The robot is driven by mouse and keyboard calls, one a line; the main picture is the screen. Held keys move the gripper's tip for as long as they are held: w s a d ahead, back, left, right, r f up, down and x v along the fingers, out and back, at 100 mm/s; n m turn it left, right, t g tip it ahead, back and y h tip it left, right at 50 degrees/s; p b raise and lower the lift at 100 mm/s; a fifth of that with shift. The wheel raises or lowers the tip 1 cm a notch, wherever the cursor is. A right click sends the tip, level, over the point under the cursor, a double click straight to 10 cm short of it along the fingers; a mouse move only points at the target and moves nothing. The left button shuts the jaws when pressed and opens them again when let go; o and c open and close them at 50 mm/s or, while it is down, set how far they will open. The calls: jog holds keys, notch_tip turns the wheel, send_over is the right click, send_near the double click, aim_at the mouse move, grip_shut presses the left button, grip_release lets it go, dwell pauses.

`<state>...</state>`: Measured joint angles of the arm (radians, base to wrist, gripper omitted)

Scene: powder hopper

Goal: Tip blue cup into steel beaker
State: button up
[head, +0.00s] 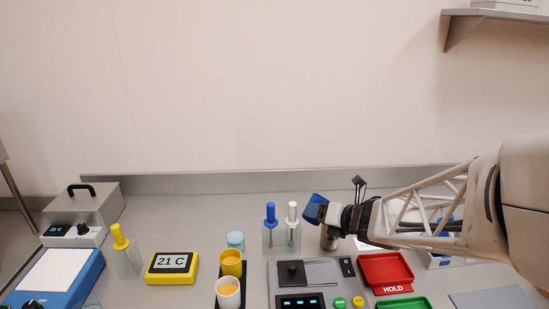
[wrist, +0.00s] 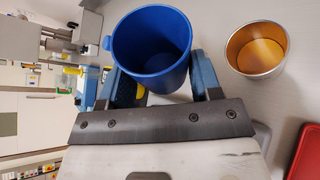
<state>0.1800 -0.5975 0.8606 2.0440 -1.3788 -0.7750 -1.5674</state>
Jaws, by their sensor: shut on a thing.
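The blue cup (head: 315,208) is held in the air in the head view, tilted with its mouth toward the left. In the wrist view I look into the blue cup (wrist: 152,42); its inside shows blue with a darker bottom, and I see no powder in it. My gripper (head: 332,214) is shut on the cup, with a finger on each side of it (wrist: 155,75). The steel beaker (head: 329,238) stands on the bench just below my gripper, partly hidden. In the wrist view the beaker (wrist: 257,50) is right of the cup, apart from it, with orange-brown inside.
A stand with blue- and white-handled tools (head: 281,238) is close left of the beaker. A black rack holds a yellow cup (head: 231,263) and a white cup (head: 228,291). A grey device (head: 310,273), a red HOLD tray (head: 386,270) and a green tray (head: 403,303) are in front.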

aim_at(319, 199)
jog(key=shift+n+h, duration=0.4)
jog(key=shift+n, duration=0.1)
jog(key=r, duration=0.3)
jog(key=a+r, duration=0.1)
jog(key=r, duration=0.1)
jog(key=shift+s, duration=0.3)
jog(key=shift+r, duration=0.2)
jog(key=shift+s+a+f+n+t+h, duration=0.3)
jog(key=shift+s+a+n+h, duration=0.1)
jog(key=shift+a+n, duration=0.2)
jog(key=shift+s+a+r+n+t+h, duration=0.35)
jog(key=shift+a+n+h, duration=0.2)
jog(key=shift+n, duration=0.15)
jog(key=shift+s+a+f+n+h, duration=0.15)
jog(key=shift+a+f+n+h, duration=0.1)
jog(key=shift+a+n, duration=0.2)
jog(key=shift+t, duration=0.25)
